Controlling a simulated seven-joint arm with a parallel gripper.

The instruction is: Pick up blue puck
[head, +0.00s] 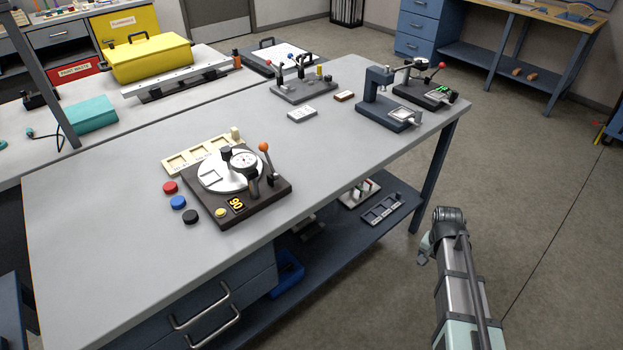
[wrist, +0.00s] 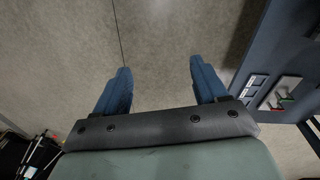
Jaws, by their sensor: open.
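The blue puck (head: 178,202) lies on the grey workbench top in the head view, left of a dark square fixture (head: 240,208) with a white round dial plate. A red puck (head: 170,187) lies just behind it and a black puck (head: 190,217) just in front. My gripper (wrist: 160,88) shows in the wrist view with its two blue fingers apart and nothing between them, above bare floor. In the head view my arm is at the lower right, off the bench's right side, far from the pucks. The gripper's fingers cannot be made out there.
The fixture carries a lever with an orange knob (head: 263,147). A tray with square recesses (head: 190,157) lies behind it. A blue press (head: 385,100) and other devices stand at the bench's far end. The bench's front left area (head: 90,260) is clear. A lower shelf (head: 350,225) holds small parts.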

